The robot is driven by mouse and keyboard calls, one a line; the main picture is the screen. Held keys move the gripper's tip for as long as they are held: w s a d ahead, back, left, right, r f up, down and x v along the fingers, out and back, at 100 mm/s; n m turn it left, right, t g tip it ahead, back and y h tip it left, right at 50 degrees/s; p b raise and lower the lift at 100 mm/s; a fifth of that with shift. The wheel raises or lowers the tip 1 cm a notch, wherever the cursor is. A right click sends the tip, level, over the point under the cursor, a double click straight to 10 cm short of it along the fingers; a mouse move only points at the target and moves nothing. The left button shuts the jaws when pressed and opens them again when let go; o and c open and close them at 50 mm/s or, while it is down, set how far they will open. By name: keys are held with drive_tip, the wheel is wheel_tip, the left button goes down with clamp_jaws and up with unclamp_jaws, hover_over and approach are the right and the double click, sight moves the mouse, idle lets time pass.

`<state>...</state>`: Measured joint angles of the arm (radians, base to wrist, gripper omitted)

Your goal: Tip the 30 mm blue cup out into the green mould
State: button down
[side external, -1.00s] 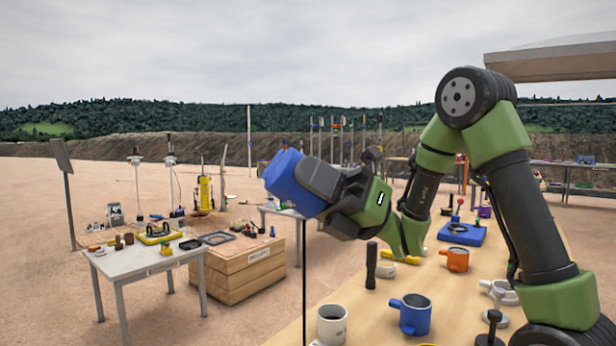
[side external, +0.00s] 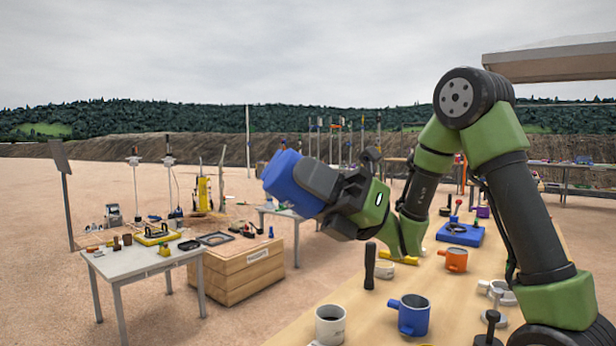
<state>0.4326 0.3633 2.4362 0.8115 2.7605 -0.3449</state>
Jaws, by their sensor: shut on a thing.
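My gripper (side external: 318,186) is shut on a blue cup (side external: 284,178), held well above the table at the left end of my arm. The cup is tilted far over, and its inside does not show. Its size cannot be read. A second blue cup (side external: 412,318) with a side handle stands upright on the wooden table below. No green mould can be made out in this view.
On the wooden table (side external: 372,318) stand a white cup (side external: 331,327), an orange cup (side external: 456,260), a black upright rod (side external: 369,266), a grey metal ring (side external: 498,292) and a blue block (side external: 461,234). A grey side table (side external: 135,266) and wooden crate (side external: 240,275) stand at left.

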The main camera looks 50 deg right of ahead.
sight(285, 183)
idle(0.4)
